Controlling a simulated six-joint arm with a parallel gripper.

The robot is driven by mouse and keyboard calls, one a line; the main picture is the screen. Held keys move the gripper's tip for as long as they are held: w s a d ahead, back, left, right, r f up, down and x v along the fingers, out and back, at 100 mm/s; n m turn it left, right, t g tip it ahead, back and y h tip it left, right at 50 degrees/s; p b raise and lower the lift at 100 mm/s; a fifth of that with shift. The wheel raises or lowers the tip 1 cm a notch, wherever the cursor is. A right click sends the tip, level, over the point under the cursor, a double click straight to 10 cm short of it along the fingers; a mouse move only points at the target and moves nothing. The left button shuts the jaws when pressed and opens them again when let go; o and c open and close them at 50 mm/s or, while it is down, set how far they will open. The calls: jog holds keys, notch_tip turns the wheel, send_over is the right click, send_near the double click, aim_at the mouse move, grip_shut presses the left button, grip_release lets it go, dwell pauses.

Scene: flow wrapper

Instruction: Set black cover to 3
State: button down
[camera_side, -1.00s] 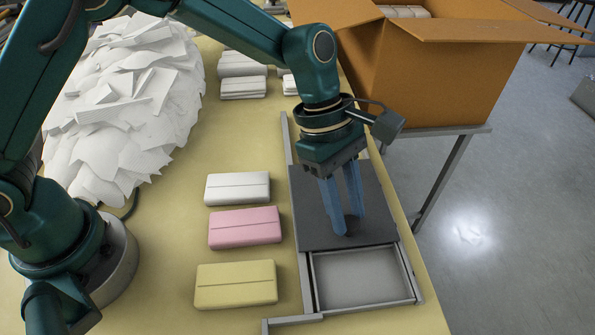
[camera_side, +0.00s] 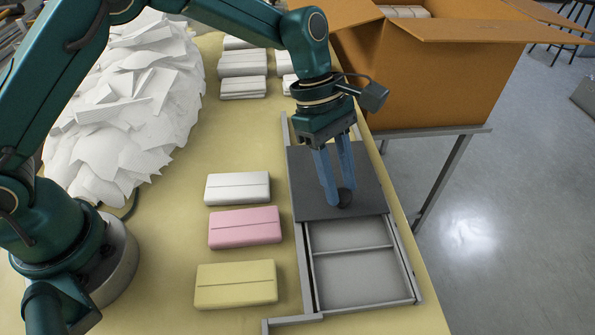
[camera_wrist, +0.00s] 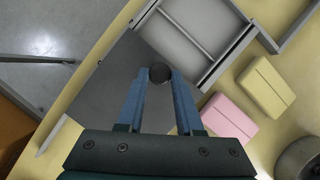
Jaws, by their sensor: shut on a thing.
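The black cover (camera_side: 310,203) is a dark flat plate lying in the rails of a long grey tray (camera_side: 360,294). It covers the far part of the tray and also shows in the wrist view (camera_wrist: 102,90). My gripper (camera_side: 342,198) points down and is shut on the round dark knob (camera_wrist: 160,73) near the cover's front edge. In front of the cover, the tray shows one whole open compartment (camera_side: 360,278) nearest the camera and an open stretch (camera_side: 345,235) behind a thin divider. What lies under the cover is hidden. I see no number marks.
White (camera_side: 237,188), pink (camera_side: 245,228) and yellow (camera_side: 236,285) packs lie in a row left of the tray. A heap of white sheets (camera_side: 130,100) is at the left. An open cardboard box (camera_side: 440,75) stands at the back right.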

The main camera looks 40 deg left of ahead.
aim_at(336, 172)
jog(key=w+a, duration=0.5)
jog(key=shift+w+a, duration=0.25)
jog(key=shift+w, duration=0.1)
jog(key=c, duration=0.5)
grip_release()
jog(key=shift+c, duration=0.2)
jog(key=shift+r, duration=0.1)
jog(key=shift+v, duration=2.5)
